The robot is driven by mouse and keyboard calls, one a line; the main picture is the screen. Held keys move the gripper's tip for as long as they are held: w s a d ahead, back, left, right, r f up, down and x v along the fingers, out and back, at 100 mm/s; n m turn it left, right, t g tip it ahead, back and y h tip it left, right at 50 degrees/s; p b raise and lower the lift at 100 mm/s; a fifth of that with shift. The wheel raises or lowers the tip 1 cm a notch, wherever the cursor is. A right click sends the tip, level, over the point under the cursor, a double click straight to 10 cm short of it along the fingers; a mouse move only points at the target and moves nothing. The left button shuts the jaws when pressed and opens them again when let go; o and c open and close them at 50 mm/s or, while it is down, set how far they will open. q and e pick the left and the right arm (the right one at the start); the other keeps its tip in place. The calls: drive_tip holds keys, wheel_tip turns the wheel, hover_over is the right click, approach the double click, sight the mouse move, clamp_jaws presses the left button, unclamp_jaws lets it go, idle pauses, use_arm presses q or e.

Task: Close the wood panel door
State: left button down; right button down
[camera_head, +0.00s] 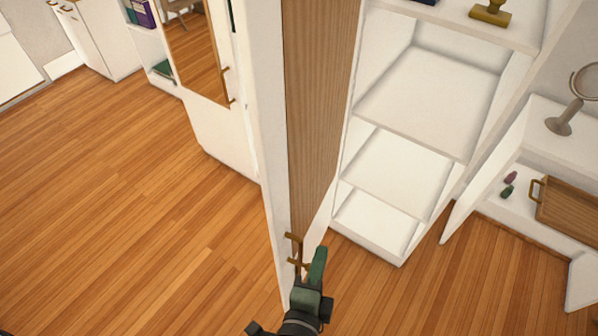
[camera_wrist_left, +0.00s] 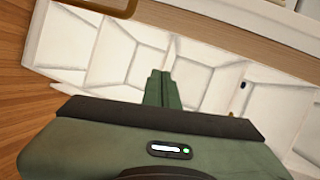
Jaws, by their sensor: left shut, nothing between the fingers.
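The wood panel door (camera_head: 322,95) has a white frame around a brown wood panel. In the head view it stands open, swung out from the white shelf unit, with its edge toward me. Its small brass handle (camera_head: 293,248) is low in the picture near the door's edge. My left gripper (camera_head: 319,256) is shut and empty, just right of the handle, on the panel side. I cannot tell whether it touches the door. Its green fingers also show together in the left wrist view (camera_wrist_left: 162,88). My right gripper is out of view.
The white shelf unit (camera_head: 405,175) with empty compartments stands right of the door. A mirrored cabinet (camera_head: 198,55) stands at the left. The wood floor (camera_head: 120,200) at left is clear.

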use_arm(q)
wheel_tip(320, 180, up, 13)
drive_tip(key=a+t+y, duration=0.1)
drive_tip(key=a+t, duration=0.2)
drive_tip(key=p, duration=0.7)
hover_over(298, 175)
drive_tip(key=s, duration=0.5)
drive_tip(key=shift+w+d+f, duration=0.2)
drive_tip(key=shift+d+f, duration=0.05)
